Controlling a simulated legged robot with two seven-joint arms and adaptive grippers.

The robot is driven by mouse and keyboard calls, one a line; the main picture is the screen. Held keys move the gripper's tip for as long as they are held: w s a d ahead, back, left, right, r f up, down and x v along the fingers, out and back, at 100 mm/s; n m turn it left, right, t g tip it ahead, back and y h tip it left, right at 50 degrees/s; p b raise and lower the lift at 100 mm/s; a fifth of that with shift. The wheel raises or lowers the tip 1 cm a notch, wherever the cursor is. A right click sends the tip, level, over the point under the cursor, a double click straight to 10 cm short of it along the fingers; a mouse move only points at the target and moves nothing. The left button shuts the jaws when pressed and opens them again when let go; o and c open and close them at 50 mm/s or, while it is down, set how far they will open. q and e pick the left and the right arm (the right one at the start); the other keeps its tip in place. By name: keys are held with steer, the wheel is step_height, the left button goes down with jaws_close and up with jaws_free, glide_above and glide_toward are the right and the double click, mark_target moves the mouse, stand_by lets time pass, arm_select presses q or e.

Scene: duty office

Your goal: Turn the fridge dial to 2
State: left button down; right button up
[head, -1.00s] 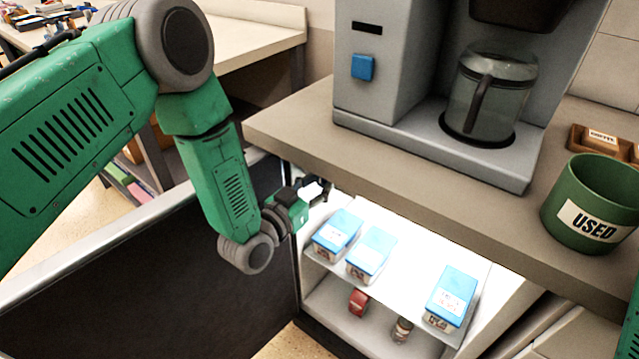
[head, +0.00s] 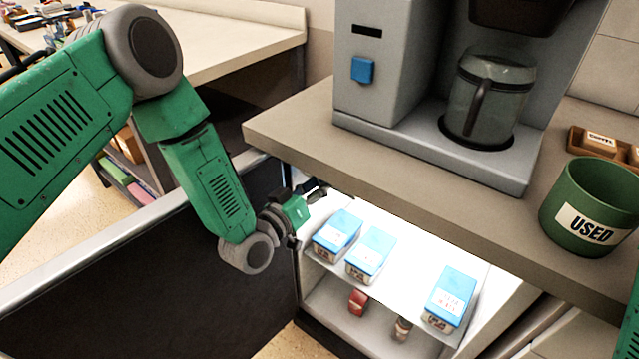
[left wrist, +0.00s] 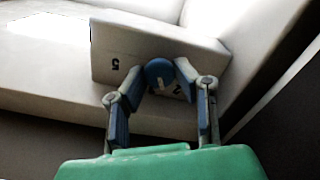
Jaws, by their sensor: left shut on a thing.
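The fridge dial (left wrist: 160,72) is a round blue knob with a pale mark on its face, on a light box (left wrist: 205,50) inside the open fridge. A 5 shows on the box left of the dial, and a 2 shows close to the dial's lower right. The pale mark faces down in the left wrist view; I cannot tell exactly which number it meets. My left gripper (left wrist: 158,82) is shut on the dial, a finger on each side. In the head view my left gripper (head: 318,190) reaches under the counter edge, where the dial is hidden. My right gripper is out of view.
The open dark fridge door (head: 170,270) stands left of the shelves. Blue-lidded boxes (head: 371,250) sit on the upper shelf, with a red item (head: 358,301) below. Above, the counter (head: 400,178) overhangs and carries a coffee machine (head: 385,75) and a green USED bin (head: 590,205).

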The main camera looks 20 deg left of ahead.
arm_select(q)
steer(key=shift+s+f+n, duration=0.15)
steer(key=shift+f+n, duration=0.1)
steer(key=shift+n, duration=0.95)
steer(key=c, duration=1.3)
jaws_free()
steer(key=shift+a, duration=0.15)
steer(key=shift+r, duration=0.1)
steer(key=v, duration=1.2)
